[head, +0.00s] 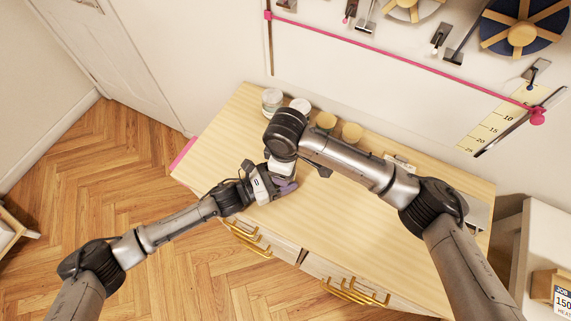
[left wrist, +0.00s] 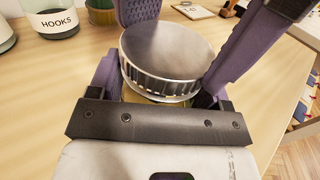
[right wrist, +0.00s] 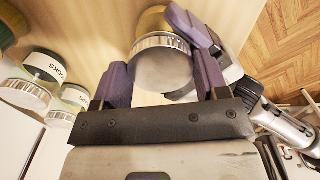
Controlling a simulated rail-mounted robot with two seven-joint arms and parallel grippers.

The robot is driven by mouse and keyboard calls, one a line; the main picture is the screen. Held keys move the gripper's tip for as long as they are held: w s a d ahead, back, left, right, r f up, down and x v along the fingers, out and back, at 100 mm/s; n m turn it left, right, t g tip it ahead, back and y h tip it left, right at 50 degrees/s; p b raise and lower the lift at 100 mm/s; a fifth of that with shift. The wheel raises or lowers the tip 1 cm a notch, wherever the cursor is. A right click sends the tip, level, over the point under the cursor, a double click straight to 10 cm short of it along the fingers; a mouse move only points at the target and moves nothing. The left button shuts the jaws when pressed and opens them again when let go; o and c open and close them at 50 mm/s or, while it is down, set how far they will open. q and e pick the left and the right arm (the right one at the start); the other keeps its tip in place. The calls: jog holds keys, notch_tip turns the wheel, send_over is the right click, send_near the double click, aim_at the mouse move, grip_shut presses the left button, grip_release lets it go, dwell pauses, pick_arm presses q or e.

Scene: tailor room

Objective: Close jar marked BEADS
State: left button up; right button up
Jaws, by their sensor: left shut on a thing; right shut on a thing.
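A jar with yellowish contents (right wrist: 152,22) and a ribbed metal lid (left wrist: 165,55) is between my two grippers above the wooden table. Its label is hidden, so I cannot read BEADS on it. My left gripper (left wrist: 160,90) is shut on the jar body below the lid. My right gripper (right wrist: 165,70) is shut on the lid, its purple fingers on either side of the rim. The lid sits over the jar's mouth; I cannot tell whether it is fully seated. In the head view, my left gripper (head: 284,187) meets the right hand, and the jar is hidden.
A jar labelled HOOKS (left wrist: 58,22) stands nearby on the table (head: 350,210). Clear jars (head: 271,101) and round tan-topped containers (head: 351,132) line the back edge by the wall. The table's middle and right are mostly clear. Drawers with brass handles (head: 345,291) are at the front.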

jog(key=m, duration=0.4)
jog(key=shift+s+a, duration=0.15)
jog(key=m, duration=0.3)
jog(key=o, duration=1)
jog(key=shift+c, duration=0.2)
jog(key=shift+r, duration=2.25)
jog(key=shift+c, duration=0.3)
